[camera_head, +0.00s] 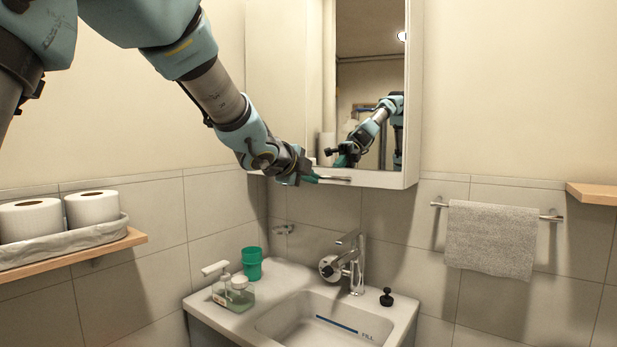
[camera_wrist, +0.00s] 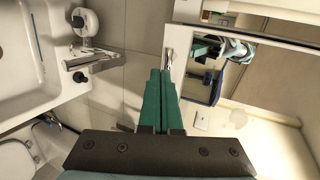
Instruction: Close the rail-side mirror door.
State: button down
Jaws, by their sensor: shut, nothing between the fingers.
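The white mirror cabinet (camera_head: 413,100) hangs on the wall above the washbasin. A tall mirror door (camera_head: 372,60) on its right part reflects my arm. The mirror also shows in the wrist view (camera_wrist: 203,82). I cannot tell how far this door stands open. A slim metal handle (camera_head: 335,178) sits at the cabinet's lower edge. My gripper (camera_head: 314,179) is at that lower edge, just left of the handle, and its green fingers are together and empty. In the wrist view the fingertips (camera_wrist: 160,72) lie close beside the handle (camera_wrist: 168,60); contact is unclear.
Below are the basin (camera_head: 270,325), a tap (camera_head: 350,262), a soap dispenser (camera_head: 236,293), a green cup (camera_head: 252,264) and a black stopper (camera_head: 387,297). A towel (camera_head: 490,238) hangs on the rail (camera_head: 552,216) at right. Paper rolls (camera_head: 94,208) stand on the left shelf.

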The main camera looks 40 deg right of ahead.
jog(key=shift+w+d+r+p, duration=0.1)
jog(key=shift+w+d+p, duration=0.4)
jog(key=shift+w+d, duration=0.65)
